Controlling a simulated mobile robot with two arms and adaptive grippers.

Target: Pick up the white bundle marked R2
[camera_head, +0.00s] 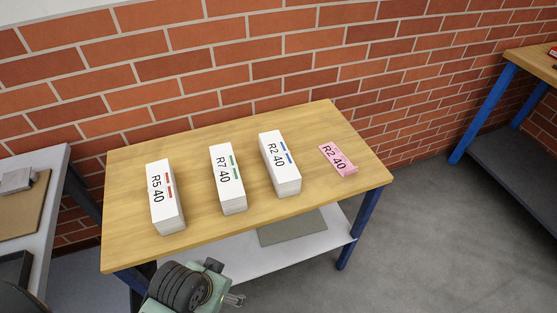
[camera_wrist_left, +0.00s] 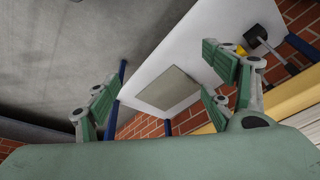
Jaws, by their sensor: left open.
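The white bundle marked R2 (camera_head: 281,165) has blue marks on its top. It lies on the wooden table between the white R7 bundle and a small pink R2 bundle (camera_head: 338,159). My left gripper (camera_wrist_left: 160,88) is open in the left wrist view, with nothing between its green fingers. The white bundle does not show in that view. In the head view, a green and black part of my arm is at the bottom, in front of the table, and no gripper fingers show clearly. My right gripper is not in view.
A white bundle marked R7 (camera_head: 228,178) and one marked R5 (camera_head: 165,197) also lie on the wooden table (camera_head: 125,190). Below is a white shelf (camera_head: 225,263) with a grey mat (camera_head: 292,229). A brick wall (camera_head: 220,60) stands behind. Grey floor is clear at right.

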